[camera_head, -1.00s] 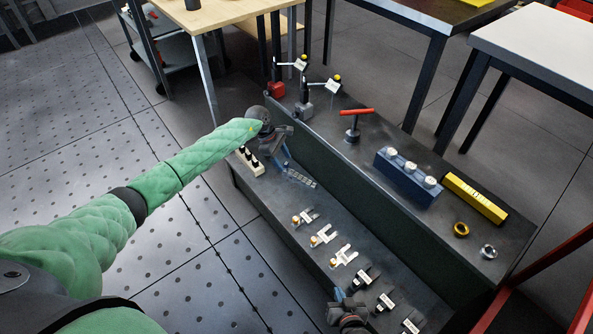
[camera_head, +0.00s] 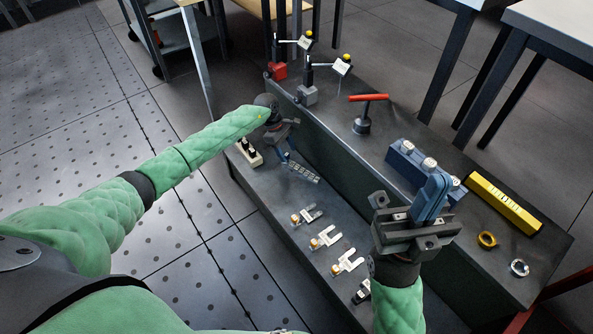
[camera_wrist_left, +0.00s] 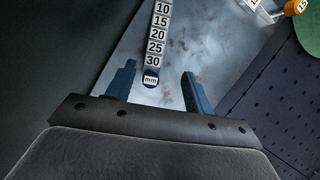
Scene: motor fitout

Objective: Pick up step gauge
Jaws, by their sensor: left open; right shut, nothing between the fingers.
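The step gauge (camera_head: 303,173) is a narrow grey strip lying on the lower shelf. In the left wrist view it (camera_wrist_left: 158,34) carries labels 10 to 30, with a round "mm" mark at its near end. My left gripper (camera_head: 286,157) is open just beyond the gauge's far end in the head view. In the left wrist view its fingers (camera_wrist_left: 157,88) stand either side of the "mm" end, with gaps to both sides. Contact cannot be told. My right gripper (camera_head: 432,194) is shut and empty, raised in front of the blue block (camera_head: 401,157) and hiding part of it.
A white holder with black pieces (camera_head: 249,153) stands left of my left gripper. Several tagged fork-shaped pieces (camera_head: 323,238) line the lower shelf. The upper shelf bears a yellow bar (camera_head: 504,203), a red-handled tool (camera_head: 364,113), two rings and two dial stands.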

